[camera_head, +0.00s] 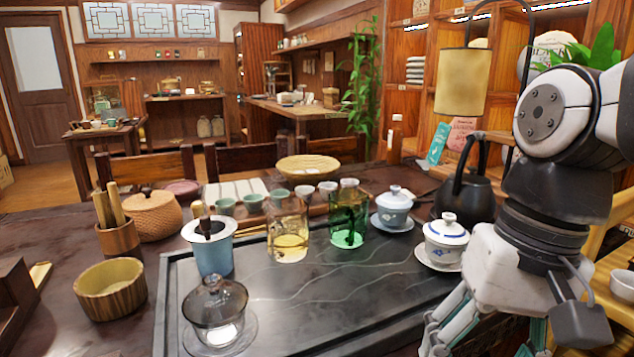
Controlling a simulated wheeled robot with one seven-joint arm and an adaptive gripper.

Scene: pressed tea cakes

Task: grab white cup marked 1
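Three small white cups stand in a row behind the glass pitchers, at the middle of the table: a left one (305,193), a middle one (327,188) and a right one (349,184). They are too small for any number to be read, so I cannot tell which is marked 1. My gripper (487,343) hangs at the lower right, near the tea tray's right end and well apart from these cups. Its fingers are spread apart, with the tips cut off by the lower picture edge. Nothing shows between them.
Green cups (253,202) stand left of the white ones. A clear pitcher (288,240), a green pitcher (349,222), lidded bowls (446,240) and a black kettle (466,195) stand between or beside. The dark tea tray (400,285) has free room at its front middle.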

